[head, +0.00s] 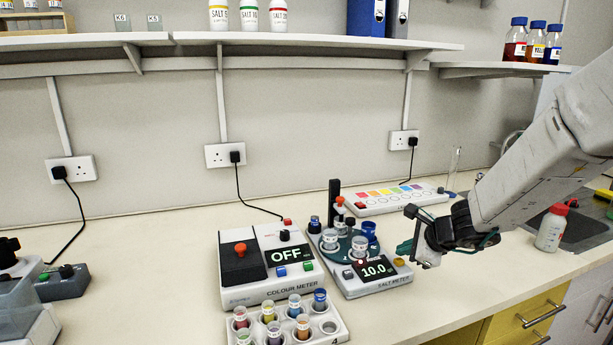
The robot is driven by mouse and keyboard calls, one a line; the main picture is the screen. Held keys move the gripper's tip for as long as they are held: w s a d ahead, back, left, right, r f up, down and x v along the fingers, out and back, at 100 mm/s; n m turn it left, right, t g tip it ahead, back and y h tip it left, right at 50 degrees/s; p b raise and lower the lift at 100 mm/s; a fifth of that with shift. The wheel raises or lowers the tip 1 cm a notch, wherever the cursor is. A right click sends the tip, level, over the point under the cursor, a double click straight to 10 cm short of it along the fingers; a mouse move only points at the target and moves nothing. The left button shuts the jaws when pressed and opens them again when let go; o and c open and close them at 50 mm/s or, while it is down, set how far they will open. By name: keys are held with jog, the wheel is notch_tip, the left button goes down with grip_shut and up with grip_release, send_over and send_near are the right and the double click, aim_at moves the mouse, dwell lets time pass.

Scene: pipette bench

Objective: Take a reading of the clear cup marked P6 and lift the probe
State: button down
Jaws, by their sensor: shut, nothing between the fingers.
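The salt meter (385,287) stands on the bench with its display reading 10.0. On its dark green turntable (338,256) stand clear cups, one at the left (330,238) and one nearer the front (359,246). Their labels are too small to read, so I cannot tell which is P6. A dark upright post (334,200) with a red-topped part (340,203) beside it rises behind the turntable; I cannot make out whether the probe tip is in a cup. My gripper (408,248) is shut and empty, just right of the turntable, apart from the cups.
The colour meter (247,290), reading OFF, stands left of the salt meter. A rack (312,335) of coloured cups is in front. A strip with coloured squares (385,202) lies behind, and a red-capped white bottle (550,230) stands at the right. The left bench is mostly clear.

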aim_at(403, 266)
jog(key=shift+r, duration=0.3)
notch_tip(403, 266, up, 6)
dwell(0.7)
dwell(0.5)
